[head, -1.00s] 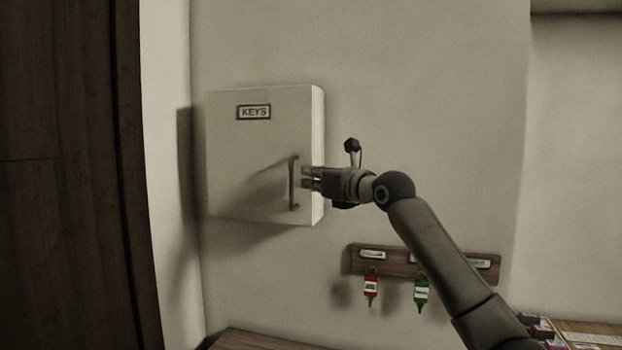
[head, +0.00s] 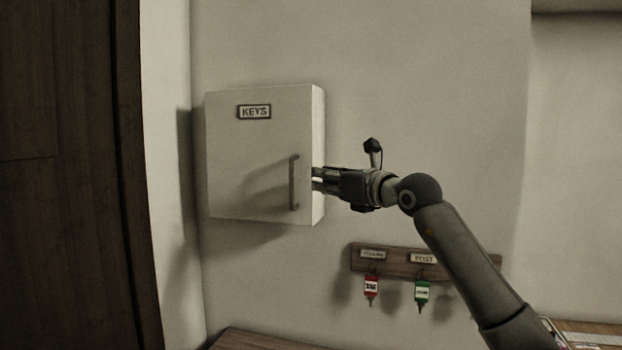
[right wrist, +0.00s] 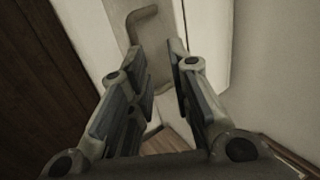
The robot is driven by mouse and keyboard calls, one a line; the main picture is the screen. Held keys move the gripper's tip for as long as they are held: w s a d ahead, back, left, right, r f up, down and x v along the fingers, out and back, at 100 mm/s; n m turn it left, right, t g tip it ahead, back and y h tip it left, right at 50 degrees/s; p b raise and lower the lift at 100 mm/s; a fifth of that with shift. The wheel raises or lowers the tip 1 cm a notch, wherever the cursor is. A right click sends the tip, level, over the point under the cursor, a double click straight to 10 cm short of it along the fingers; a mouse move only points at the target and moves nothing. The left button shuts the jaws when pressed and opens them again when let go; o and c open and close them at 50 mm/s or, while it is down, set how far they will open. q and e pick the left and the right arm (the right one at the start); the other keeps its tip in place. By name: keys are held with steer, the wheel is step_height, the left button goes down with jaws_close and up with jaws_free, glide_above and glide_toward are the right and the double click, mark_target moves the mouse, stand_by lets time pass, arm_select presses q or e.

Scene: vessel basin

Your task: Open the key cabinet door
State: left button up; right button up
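The key cabinet (head: 250,155) is a pale box on the wall with a KEYS label. Its door is shut, with a dark vertical bar handle (head: 294,183) near the right edge. My right gripper (head: 317,180) points left at the cabinet, just right of the handle and apart from it in the head view. In the right wrist view the right gripper (right wrist: 153,52) is open with nothing held between its fingers. The bent end of the handle (right wrist: 143,18) shows beyond the fingertips there. My left gripper is out of view.
A wooden key rack (head: 395,262) hangs below right of the cabinet, with a red-tagged key (head: 371,287) and a green-tagged key (head: 421,291). A dark wooden panel (head: 70,170) stands at the left. A wooden surface (head: 265,340) lies below the cabinet.

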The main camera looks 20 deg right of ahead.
steer(key=d+v, duration=0.1)
steer(key=v, duration=1.1)
steer(key=shift+w+d, duration=0.3)
steer(key=shift+d, duration=0.05)
